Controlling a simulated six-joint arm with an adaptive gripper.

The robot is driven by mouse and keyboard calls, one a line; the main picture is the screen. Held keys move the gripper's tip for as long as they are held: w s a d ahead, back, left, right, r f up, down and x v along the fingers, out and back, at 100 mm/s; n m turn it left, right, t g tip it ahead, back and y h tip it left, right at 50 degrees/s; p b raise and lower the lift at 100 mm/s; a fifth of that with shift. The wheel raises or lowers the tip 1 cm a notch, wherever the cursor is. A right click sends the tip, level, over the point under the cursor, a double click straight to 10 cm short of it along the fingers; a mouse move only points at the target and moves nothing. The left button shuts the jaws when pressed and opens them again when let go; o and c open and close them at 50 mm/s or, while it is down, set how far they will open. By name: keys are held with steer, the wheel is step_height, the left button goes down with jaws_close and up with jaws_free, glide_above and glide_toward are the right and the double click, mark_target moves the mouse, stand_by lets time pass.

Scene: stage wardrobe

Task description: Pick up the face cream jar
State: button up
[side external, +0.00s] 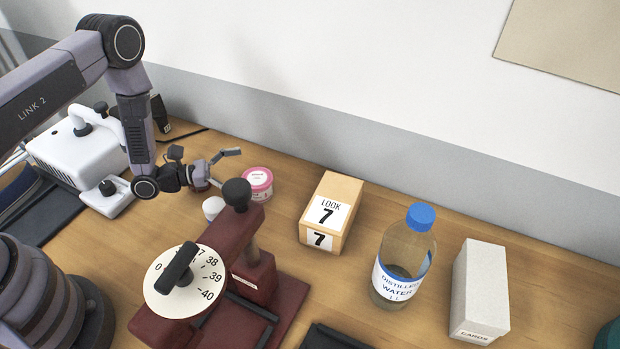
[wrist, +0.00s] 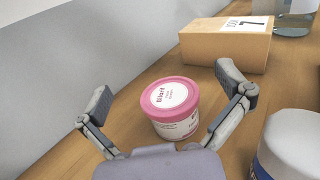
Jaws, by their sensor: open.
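The face cream jar (side external: 258,181) is a small tub with a pink lid and a white and pink label. It stands upright on the wooden table, left of the LOOK 7 box in the side view. In the wrist view the jar (wrist: 171,108) lies ahead, between the two spread fingers, nearer the right one. My gripper (side external: 222,166) is open and empty, just left of the jar in the side view. In the wrist view my gripper (wrist: 167,98) shows a finger on each side of the jar, with no clear contact visible.
A cardboard LOOK 7 box (side external: 332,212) stands right of the jar. A white-topped container (side external: 212,208) is close by; it also shows in the wrist view (wrist: 291,143). A dark red press with a dial (side external: 190,280) stands in front. A water bottle (side external: 403,255) and white CARDS box (side external: 480,290) are further right.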

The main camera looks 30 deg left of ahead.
mark_target(257, 177)
step_height(257, 177, down, 4)
steer(key=shift+f, duration=0.25)
steer(key=shift+x, duration=1.1)
steer(key=shift+w+d+f, duration=0.1)
steer(key=shift+w+d, duration=0.15)
steer(key=shift+d, duration=0.1)
steer(key=c, duration=1.2)
